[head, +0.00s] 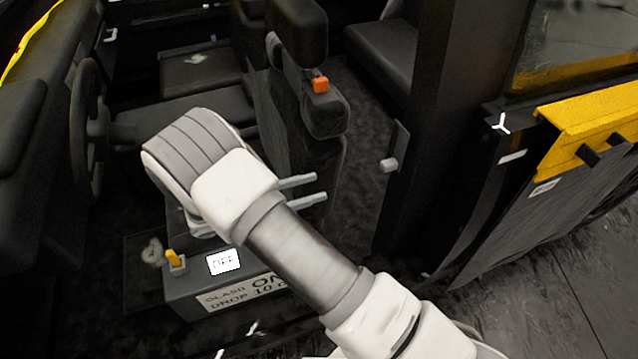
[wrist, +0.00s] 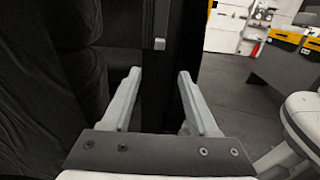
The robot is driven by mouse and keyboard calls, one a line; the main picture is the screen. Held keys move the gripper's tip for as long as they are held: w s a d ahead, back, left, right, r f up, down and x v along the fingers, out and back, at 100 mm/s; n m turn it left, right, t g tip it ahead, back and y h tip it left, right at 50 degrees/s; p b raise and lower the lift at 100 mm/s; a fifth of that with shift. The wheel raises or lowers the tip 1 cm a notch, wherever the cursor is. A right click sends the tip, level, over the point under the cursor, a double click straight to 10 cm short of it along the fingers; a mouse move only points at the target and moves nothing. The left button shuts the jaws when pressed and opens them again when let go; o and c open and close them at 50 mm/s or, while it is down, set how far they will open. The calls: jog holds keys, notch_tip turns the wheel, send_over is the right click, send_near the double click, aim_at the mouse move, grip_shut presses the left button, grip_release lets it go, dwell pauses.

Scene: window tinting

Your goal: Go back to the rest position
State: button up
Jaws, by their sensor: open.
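My gripper (head: 312,189) is inside the vehicle's cab in the head view, in front of the seat with the orange buckle, its two fingers pointing right. In the wrist view my gripper (wrist: 158,92) shows two grey fingers spread apart with nothing between them. Beyond the fingers is a dark pillar (wrist: 176,60) with a small light knob. Part of the box below is hidden by my arm.
A steering wheel (head: 82,130) is at left, a seat (head: 300,110) behind the gripper. The open door (head: 560,190) with yellow trim (head: 590,125) stands at right. Floor outside is free.

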dwell(0.4)
jog(key=s+d+r+m+g+y+p, duration=0.35)
jog(key=d+r+m, duration=0.3)
jog(key=r, duration=0.25)
jog(key=s+d+r+m+g+y+p, duration=0.2)
jog(key=d+r+m+g+y, duration=0.25)
jog(key=d+r, duration=0.4)
jog(key=s+d+r+m+t+y+p, duration=0.1)
jog(key=s+r+m+t+y+p, duration=0.1)
jog(key=r, duration=0.6)
jog(key=s+d+r+m+t+y+p, duration=0.1)
jog(key=s+r+m+t+y+p, duration=0.2)
jog(key=s+r+m+y, duration=0.3)
jog(key=s+r+m+t, duration=0.1)
jog(key=s+r+m, duration=0.2)
jog(key=s, duration=0.1)
jog(key=shift+s+d+m+t+y+p, duration=0.3)
jog(key=shift+d, duration=0.05)
